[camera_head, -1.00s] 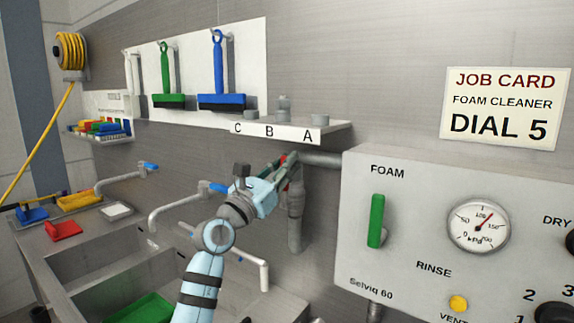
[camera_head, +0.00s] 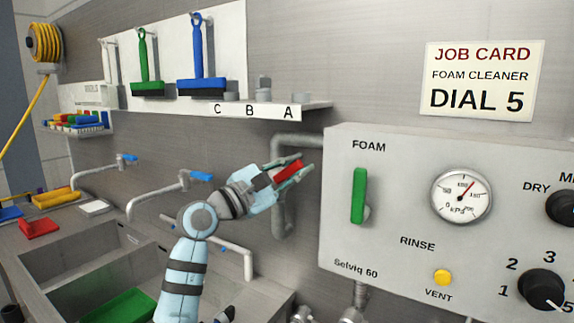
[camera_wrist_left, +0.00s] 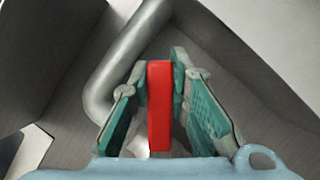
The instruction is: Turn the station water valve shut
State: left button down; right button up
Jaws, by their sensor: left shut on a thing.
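The station water valve shows as a red lever handle (camera_head: 289,171) in front of the grey pipe (camera_head: 280,210), left of the control box. My left gripper (camera_head: 297,168) is shut on this red handle. In the left wrist view the red handle (camera_wrist_left: 159,105) stands between the two green-padded fingers (camera_wrist_left: 160,80), with the pipe (camera_wrist_left: 125,65) behind. The valve body is mostly hidden by the gripper. My right gripper is not in view.
The control box (camera_head: 400,240) with green FOAM lever (camera_head: 359,195), gauge (camera_head: 461,195) and dials stands close on the right. A shelf (camera_head: 305,108) marked C, B, A is just above the gripper. Taps with blue handles (camera_head: 202,176) and sinks (camera_head: 70,260) lie left.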

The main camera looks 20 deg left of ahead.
pick_arm(q)
notch_tip(320, 180, down, 6)
jog(key=d+m+g+b, duration=0.1)
jog(key=m+g+b, duration=0.1)
jog(key=m, duration=0.6)
jog(key=shift+s+d+g+y, duration=0.3)
jog(key=shift+d+g, duration=0.1)
jog(key=shift+g, duration=0.1)
jog(key=c, duration=1.8)
grip_release()
jog(key=o, duration=0.3)
jog(key=shift+w+f, duration=0.1)
jog(key=shift+w+a, duration=0.1)
jog(key=shift+w, duration=0.05)
